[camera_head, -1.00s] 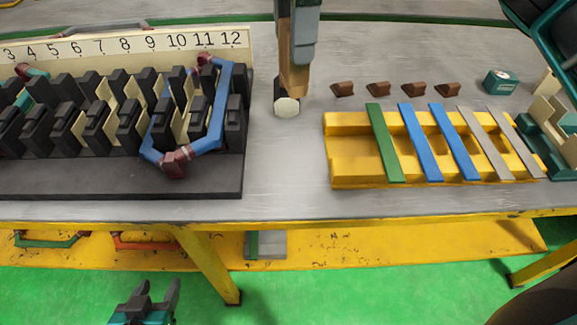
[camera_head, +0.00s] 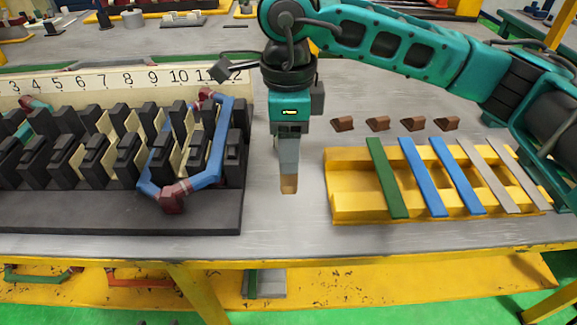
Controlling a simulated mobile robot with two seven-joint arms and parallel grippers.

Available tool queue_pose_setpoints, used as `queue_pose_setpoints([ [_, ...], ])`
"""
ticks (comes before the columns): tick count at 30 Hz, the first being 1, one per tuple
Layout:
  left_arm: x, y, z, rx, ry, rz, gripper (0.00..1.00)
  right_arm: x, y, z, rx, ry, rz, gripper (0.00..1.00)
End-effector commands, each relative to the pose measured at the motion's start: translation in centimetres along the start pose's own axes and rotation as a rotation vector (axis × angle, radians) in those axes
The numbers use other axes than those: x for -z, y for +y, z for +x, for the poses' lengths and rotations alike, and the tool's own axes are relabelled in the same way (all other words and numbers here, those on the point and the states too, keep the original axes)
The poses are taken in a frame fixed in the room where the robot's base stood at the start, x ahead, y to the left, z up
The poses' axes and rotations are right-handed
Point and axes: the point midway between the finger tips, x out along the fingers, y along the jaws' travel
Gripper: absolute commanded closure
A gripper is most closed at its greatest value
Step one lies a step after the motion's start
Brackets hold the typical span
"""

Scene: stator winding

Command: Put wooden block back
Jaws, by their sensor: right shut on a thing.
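My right gripper (camera_head: 288,170) points straight down over the grey tabletop, between the slotted black stator and the yellow tray. It is shut on the wooden block (camera_head: 289,185). Only a small brown end of the block shows below the fingers; the rest is hidden. I cannot tell whether the block touches the table. My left gripper (camera_head: 158,322) barely shows at the bottom edge, below the table, its two dark tips apart and nothing visible between them.
The stator (camera_head: 120,218) stands at left, with a blue coil (camera_head: 208,150) at its right end. The yellow tray (camera_head: 350,205) at right carries green, blue and grey strips. Several small brown pieces (camera_head: 377,123) lie behind it. My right arm crosses above them. Bare tabletop surrounds the gripper.

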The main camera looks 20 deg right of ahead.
Motion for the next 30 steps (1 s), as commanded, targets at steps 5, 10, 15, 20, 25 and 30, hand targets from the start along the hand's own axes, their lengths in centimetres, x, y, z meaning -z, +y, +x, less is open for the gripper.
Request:
queue_pose_setpoints([
  [5, 0.0, 0.1, 0.0, -0.001, 0.001, -0.001, 0.44, 0.0, 0.0, 1.2, 0.000, 0.001, 0.000, 0.94],
  [10, 0.0, 0.0, 0.1, -0.001, 0.002, -0.001, 0.44, 0.0, 0.0, 3.6, -0.003, 0.002, -0.001, 0.94],
  [15, 0.1, 0.0, 0.1, -0.001, 0.003, -0.001, 0.44, 0.0, 0.0, 5.1, 0.000, 0.000, -0.001, 0.94],
  [20, 0.1, 0.0, 0.1, 0.000, 0.004, -0.001, 0.44, 0.0, 0.0, 5.0, 0.001, -0.001, -0.001, 0.94],
  [25, -0.1, 0.0, 0.3, -0.001, 0.004, -0.002, 0.44, 0.0, 0.0, 5.4, 0.001, 0.000, -0.001, 0.44],
  [30, 0.3, 0.0, 0.3, -0.001, 0.011, -0.002, 0.44, 0.0, 0.0, 5.3, 0.001, 0.000, -0.001, 0.28],
])
